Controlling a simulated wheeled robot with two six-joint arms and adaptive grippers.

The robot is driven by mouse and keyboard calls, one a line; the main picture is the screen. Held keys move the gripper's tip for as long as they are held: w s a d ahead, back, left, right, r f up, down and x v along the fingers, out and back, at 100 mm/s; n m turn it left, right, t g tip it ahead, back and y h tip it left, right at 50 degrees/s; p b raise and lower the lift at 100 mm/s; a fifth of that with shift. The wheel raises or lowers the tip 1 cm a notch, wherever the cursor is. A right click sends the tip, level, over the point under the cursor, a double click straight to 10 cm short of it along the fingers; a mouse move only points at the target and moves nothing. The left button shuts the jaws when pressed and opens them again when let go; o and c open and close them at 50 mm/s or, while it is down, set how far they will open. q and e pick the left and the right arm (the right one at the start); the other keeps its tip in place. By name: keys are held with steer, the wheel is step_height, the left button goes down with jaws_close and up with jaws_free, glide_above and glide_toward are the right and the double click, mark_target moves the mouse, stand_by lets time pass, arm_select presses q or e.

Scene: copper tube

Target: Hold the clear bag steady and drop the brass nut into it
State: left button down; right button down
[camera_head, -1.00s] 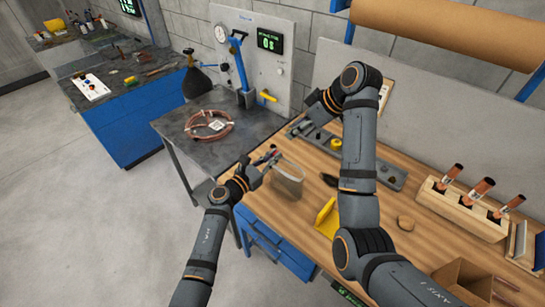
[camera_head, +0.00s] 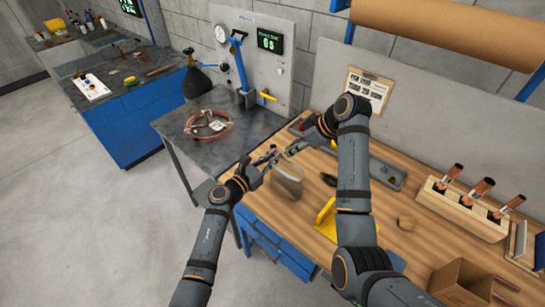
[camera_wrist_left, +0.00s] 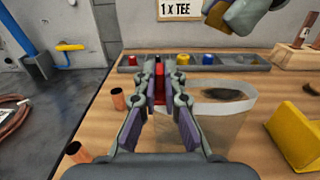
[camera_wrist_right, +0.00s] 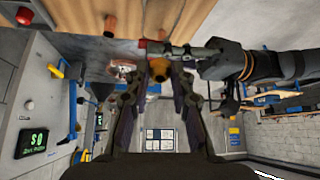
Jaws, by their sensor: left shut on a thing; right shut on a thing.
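The clear bag (camera_head: 287,182) stands on the bench, and its pale open rim also shows in the left wrist view (camera_wrist_left: 222,96). My left gripper (camera_head: 270,160) is shut on the bag's left edge; a small red piece shows between its fingers (camera_wrist_left: 160,88). My right gripper (camera_head: 291,151) is shut on the brass nut, just above and beside the bag's mouth. The nut (camera_wrist_right: 157,72) shows between its fingertips in the right wrist view, near my left gripper (camera_wrist_right: 185,50). The head view is too small to show the nut clearly.
A grey tray (camera_head: 388,174) with coloured parts lies behind the bag.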

steer(key=shift+f, duration=2)
steer(key=c, duration=1.1)
jaws_free()
steer(key=v, duration=1.2)
steer(key=shift+a, duration=0.1)
